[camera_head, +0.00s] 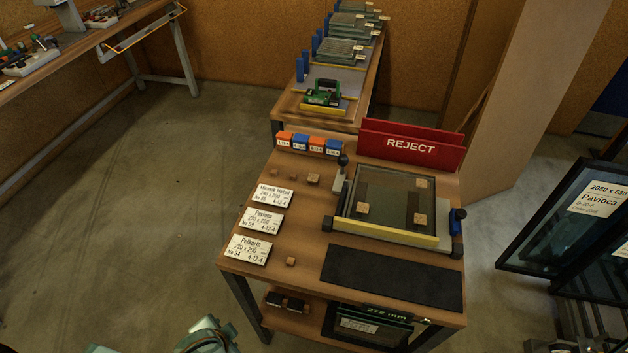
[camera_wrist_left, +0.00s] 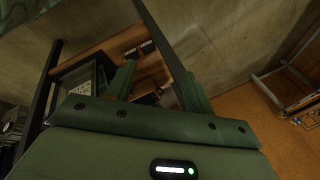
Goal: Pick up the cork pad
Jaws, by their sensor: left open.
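Small tan cork pads lie on the wooden table. One cork pad (camera_head: 291,262) sits alone near the front left, beside the Pelkorin label. Three more, one of them here (camera_head: 312,180), are in a row at the back left. Three others, one of them here (camera_head: 362,207), lie on the glass in the frame (camera_head: 385,236). In the left wrist view my left gripper (camera_wrist_left: 158,75) is open, its green fingers apart with no pad between them. It is low, in front of the table's lower shelf. My right gripper is not in view.
White labels (camera_head: 262,220) line the table's left side. A dark mat (camera_head: 392,279) lies at the front. A red REJECT board (camera_head: 410,146) and orange and blue boxes (camera_head: 317,145) stand at the back. Dark glass panes (camera_head: 565,225) stand at right. The floor at left is clear.

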